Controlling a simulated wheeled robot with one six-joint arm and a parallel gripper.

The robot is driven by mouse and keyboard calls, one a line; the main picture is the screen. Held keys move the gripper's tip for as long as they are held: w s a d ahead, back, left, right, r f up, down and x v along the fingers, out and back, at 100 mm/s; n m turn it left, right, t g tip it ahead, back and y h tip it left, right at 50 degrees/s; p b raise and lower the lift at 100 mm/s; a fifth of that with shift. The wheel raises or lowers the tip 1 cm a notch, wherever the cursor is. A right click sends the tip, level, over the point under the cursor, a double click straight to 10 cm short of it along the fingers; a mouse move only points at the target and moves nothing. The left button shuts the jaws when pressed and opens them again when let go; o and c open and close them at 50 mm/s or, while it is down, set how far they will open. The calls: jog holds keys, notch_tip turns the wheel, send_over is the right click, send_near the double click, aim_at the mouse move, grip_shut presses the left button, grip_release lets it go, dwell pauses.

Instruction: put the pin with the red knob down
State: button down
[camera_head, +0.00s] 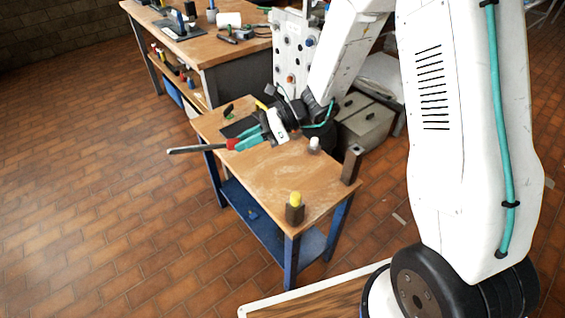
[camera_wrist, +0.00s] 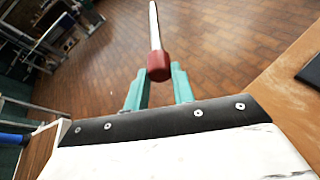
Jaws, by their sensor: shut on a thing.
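The pin (camera_head: 186,150) has a long grey shaft and a red knob (camera_head: 233,144). My gripper (camera_head: 241,142) has teal fingers and is shut on the pin at the knob end. The pin points left, and its shaft reaches past the left edge of the small wooden table (camera_head: 250,170), with the floor behind it. In the wrist view the red knob (camera_wrist: 158,66) sits between the teal fingertips (camera_wrist: 159,78), and the pale shaft (camera_wrist: 154,25) points away from the gripper. The gripper is over the table's far left part; its exact height is unclear.
A dark block with a yellow knob (camera_head: 295,207) stands at the table's front corner. A grey-white knobbed piece (camera_head: 314,144) and a dark upright block (camera_head: 352,164) stand at the right. A dark mat (camera_head: 236,128) lies behind the gripper. The table's middle front is clear.

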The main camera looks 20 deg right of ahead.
jog(key=s+f+n+g+h, duration=0.2)
jog(key=s+n+g+h, duration=0.1)
jog(key=s+n+g, duration=0.3)
jog(key=s+f+n+g+h, duration=0.2)
jog(key=s+n+g, duration=0.25)
jog(key=s, duration=0.35)
jog(key=s+d+f+n+g+h, duration=0.2)
jog(key=s+d+n+h, duration=0.3)
jog(key=d+n+h, duration=0.65)
jog(key=n+t+h, duration=0.7)
jog(key=n+t, duration=1.4)
jog(key=t, duration=0.1)
send_over(276, 192)
notch_tip(276, 192, down, 6)
notch_tip(276, 192, down, 6)
jog(key=shift+a+r, duration=0.1)
jog(key=shift+r, duration=0.05)
notch_tip(276, 192, down, 5)
jog(key=shift+r, duration=0.1)
